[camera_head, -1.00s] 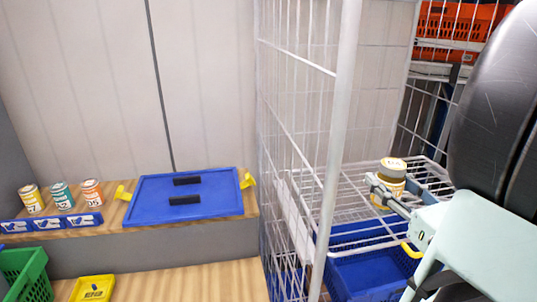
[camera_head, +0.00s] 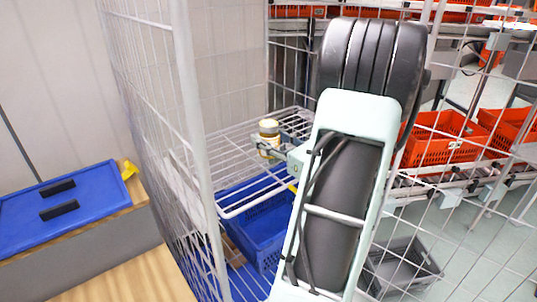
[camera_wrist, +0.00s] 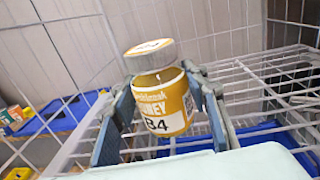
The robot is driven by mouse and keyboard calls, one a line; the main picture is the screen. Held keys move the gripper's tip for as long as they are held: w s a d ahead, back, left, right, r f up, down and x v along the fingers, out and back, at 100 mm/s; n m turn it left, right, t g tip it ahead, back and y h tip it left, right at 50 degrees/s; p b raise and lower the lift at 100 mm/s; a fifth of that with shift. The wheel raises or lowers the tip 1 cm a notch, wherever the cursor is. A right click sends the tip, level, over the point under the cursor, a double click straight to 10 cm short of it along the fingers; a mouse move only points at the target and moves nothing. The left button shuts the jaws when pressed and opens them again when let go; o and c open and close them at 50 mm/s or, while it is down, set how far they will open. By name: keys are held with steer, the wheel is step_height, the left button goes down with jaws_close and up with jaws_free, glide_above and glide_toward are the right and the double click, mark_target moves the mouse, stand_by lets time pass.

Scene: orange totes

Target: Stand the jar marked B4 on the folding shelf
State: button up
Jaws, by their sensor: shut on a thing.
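The jar marked B4 (camera_wrist: 160,100) is yellow-gold with a pale lid, and its B4 label faces the wrist camera. In the head view the jar (camera_head: 268,134) appears at the far part of the white wire folding shelf (camera_head: 226,158). My gripper (camera_wrist: 165,90) is shut on the jar, with one finger on each side. The gripper (camera_head: 266,147) is partly hidden behind my arm in the head view. The jar looks about upright in the head view. The shelf (camera_wrist: 265,85) also shows in the wrist view. I cannot tell whether the jar's base touches the wires.
A white mesh side with a thick post (camera_head: 190,120) stands left of the shelf. Blue crates (camera_head: 255,225) are below the shelf. A blue lid (camera_head: 65,205) lies on a wooden ledge at left. Orange totes (camera_head: 437,140) and a grey tote (camera_head: 405,262) are at right.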

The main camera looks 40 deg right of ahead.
steer(key=shift+w+d+f+b, duration=0.15)
steer(key=shift+f+b, duration=0.5)
steer(key=shift+f, duration=0.3)
steer(key=shift+w+d+f+b, duration=0.15)
steer(key=shift+f+b, duration=0.5)
steer(key=shift+f, duration=0.3)
steer(key=shift+f, duration=0.2)
steer(key=o, duration=1.5)
steer(key=shift+r, duration=0.2)
steer(key=s, duration=0.4)
steer(key=s+b, duration=0.1)
steer(key=s, duration=0.3)
steer(key=s+b, duration=0.1)
steer(key=s, duration=0.3)
steer(key=shift+a, duration=0.25)
